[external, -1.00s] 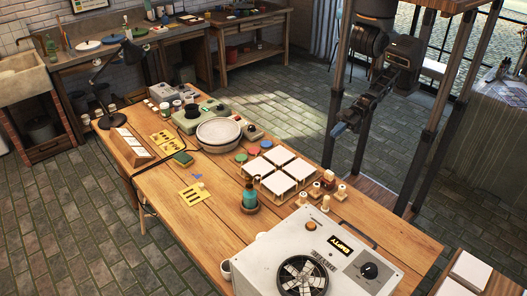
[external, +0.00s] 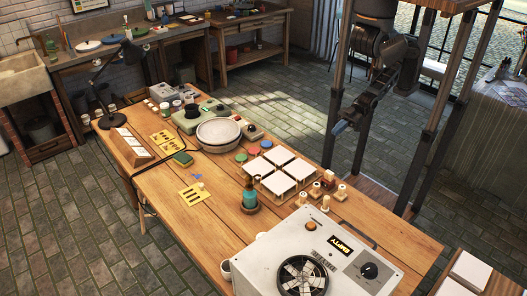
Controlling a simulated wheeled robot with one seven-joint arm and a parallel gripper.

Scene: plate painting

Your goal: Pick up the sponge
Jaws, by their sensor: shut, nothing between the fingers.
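A small green block with a yellowish lower edge, which looks like the sponge (external: 183,158), lies flat on the wooden table left of the centre, just in front of the round white wheel. My gripper (external: 339,129) hangs in the air at the right, beyond the table's far right edge. It points down and to the left, is shut and empty, and is well apart from the sponge.
Dark posts stand around my arm.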

